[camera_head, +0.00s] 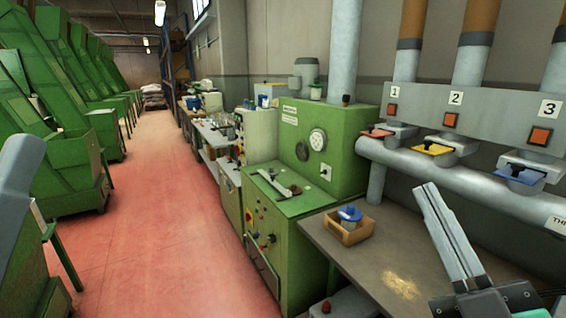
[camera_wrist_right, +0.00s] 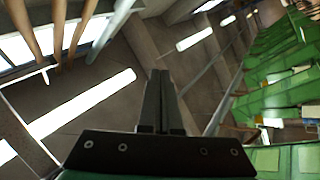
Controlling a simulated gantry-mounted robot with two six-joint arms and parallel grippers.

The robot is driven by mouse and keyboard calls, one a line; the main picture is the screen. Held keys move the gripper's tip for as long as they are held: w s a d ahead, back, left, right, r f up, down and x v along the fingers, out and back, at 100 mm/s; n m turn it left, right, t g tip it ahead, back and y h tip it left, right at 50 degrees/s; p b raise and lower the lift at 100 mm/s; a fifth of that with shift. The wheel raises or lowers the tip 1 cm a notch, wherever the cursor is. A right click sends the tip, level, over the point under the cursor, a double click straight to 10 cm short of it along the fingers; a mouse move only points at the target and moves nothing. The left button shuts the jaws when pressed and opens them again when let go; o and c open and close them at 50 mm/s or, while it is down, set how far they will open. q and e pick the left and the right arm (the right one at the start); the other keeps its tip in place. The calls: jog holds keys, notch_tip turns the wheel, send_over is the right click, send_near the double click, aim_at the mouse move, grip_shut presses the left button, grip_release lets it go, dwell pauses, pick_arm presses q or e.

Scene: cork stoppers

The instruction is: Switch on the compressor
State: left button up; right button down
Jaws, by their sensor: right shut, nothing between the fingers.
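I cannot make out for sure which thing is the compressor. A grey rounded body with a red part (camera_head: 326,306) shows only in part at the bottom edge, under the workbench. A green machine (camera_head: 285,235) with knobs and buttons stands left of the bench. My right gripper (camera_head: 428,189) is raised over the right part of the bench, shut and empty, touching nothing. In the right wrist view its fingers (camera_wrist_right: 160,73) are together, pointing at the ceiling and lamps. A grey part of my left side (camera_head: 16,180) shows at the left edge; its jaws cannot be made out.
The workbench (camera_head: 340,258) carries a wooden box (camera_head: 348,228) with a blue-lidded jar, and some sawdust (camera_head: 400,285). Behind it runs a grey duct (camera_head: 450,180) with numbered gates and orange squares. The red floor aisle (camera_head: 165,220) is clear.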

jog(key=s+r+m+t+h, duration=0.2)
jog(key=s+r+m+t, duration=0.1)
jog(key=s+r+m, duration=0.6)
notch_tip(320, 180, up, 37)
jog(key=p, duration=3.8)
jog(key=shift+w+d+r+m, duration=0.2)
jog(key=shift+d+m, duration=0.2)
